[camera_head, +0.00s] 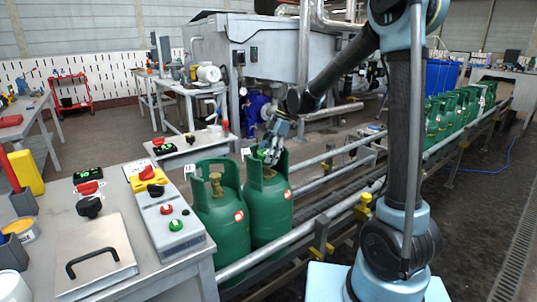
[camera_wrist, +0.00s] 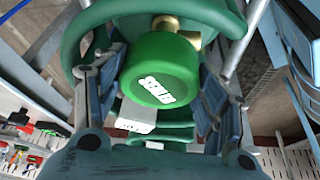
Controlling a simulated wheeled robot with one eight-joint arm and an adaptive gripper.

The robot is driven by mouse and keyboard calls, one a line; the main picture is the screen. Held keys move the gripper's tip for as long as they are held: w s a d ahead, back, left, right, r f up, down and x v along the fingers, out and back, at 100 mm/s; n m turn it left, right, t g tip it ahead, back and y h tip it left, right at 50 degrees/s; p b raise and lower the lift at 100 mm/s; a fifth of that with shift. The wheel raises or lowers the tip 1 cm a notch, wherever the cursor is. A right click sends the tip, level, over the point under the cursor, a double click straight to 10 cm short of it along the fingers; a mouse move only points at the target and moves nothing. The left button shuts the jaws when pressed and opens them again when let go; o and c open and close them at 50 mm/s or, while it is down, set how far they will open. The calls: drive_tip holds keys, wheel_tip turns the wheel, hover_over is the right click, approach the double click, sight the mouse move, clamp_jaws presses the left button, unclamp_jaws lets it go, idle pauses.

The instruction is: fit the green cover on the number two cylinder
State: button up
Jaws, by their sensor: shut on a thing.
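Two green gas cylinders stand side by side at the near end of the conveyor in the head view, a left one (camera_head: 219,225) and a right one (camera_head: 268,212). The left one's brass valve (camera_head: 216,185) is bare. My gripper (camera_head: 270,150) reaches down inside the collar of the right cylinder. In the wrist view my gripper (camera_wrist: 157,80) is shut on the round green cover (camera_wrist: 160,72), which has white lettering. Brass valve parts (camera_wrist: 193,39) show just beyond the cover, inside the green collar (camera_wrist: 225,20). I cannot tell whether the cover is seated on the valve.
A control bench (camera_head: 110,205) with red, green and black buttons stands at the left, close to the cylinders. Conveyor rails (camera_head: 290,240) run beside them to the back right, where several more green cylinders (camera_head: 450,112) stand. A grey machine (camera_head: 270,50) is behind.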

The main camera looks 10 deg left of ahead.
drive_tip(key=shift+f, duration=0.9)
drive_tip(key=o, duration=1)
drive_tip(key=shift+c, duration=0.2)
drive_tip(key=v, duration=1.2)
drive_tip(key=shift+d, duration=0.1)
